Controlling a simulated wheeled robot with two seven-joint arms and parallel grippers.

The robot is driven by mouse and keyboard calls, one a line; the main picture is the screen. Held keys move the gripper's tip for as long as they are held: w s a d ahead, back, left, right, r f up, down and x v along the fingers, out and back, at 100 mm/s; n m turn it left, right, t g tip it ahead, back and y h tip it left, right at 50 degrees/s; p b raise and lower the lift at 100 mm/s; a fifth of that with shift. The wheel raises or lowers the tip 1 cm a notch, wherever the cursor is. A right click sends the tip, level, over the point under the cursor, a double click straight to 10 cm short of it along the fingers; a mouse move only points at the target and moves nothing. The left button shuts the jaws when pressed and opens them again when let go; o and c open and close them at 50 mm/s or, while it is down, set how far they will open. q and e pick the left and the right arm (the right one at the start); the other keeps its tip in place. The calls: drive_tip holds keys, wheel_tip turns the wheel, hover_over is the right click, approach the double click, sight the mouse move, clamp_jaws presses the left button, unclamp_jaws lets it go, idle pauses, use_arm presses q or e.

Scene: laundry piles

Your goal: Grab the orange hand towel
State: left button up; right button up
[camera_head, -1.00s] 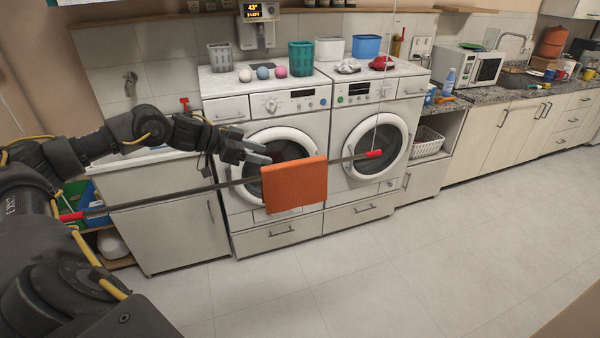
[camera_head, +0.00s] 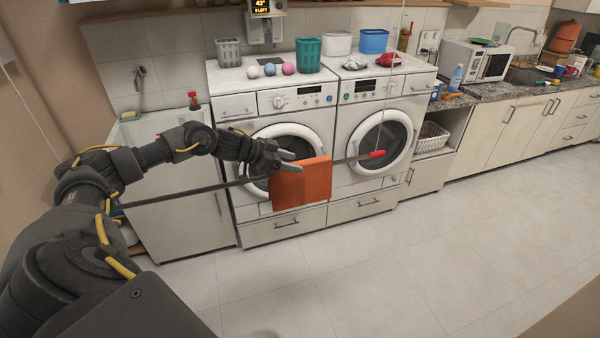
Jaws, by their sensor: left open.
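The orange hand towel (camera_head: 302,186) hangs folded over a thin dark horizontal bar (camera_head: 190,193) with a red end cap, in front of the left washing machine. My left gripper (camera_head: 291,162) reaches in from the left and is open, with its fingers pointing right. The fingers overlap the towel's upper left edge in the picture; I cannot tell whether they touch it. My right gripper is not in view.
Two washing machines (camera_head: 325,93) stand behind the bar, with balls, cups and small cloths on top. Thin cords run up from the bar. A counter with a microwave (camera_head: 476,63) extends right. The floor (camera_head: 430,250) in front is clear.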

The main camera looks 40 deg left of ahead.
use_arm(q)
drive_tip(key=shift+x, duration=1.15)
drive_tip(key=shift+r, duration=0.1)
drive_tip(key=shift+a, duration=0.1)
drive_tip(key=shift+c, duration=1.2)
clamp_jaws()
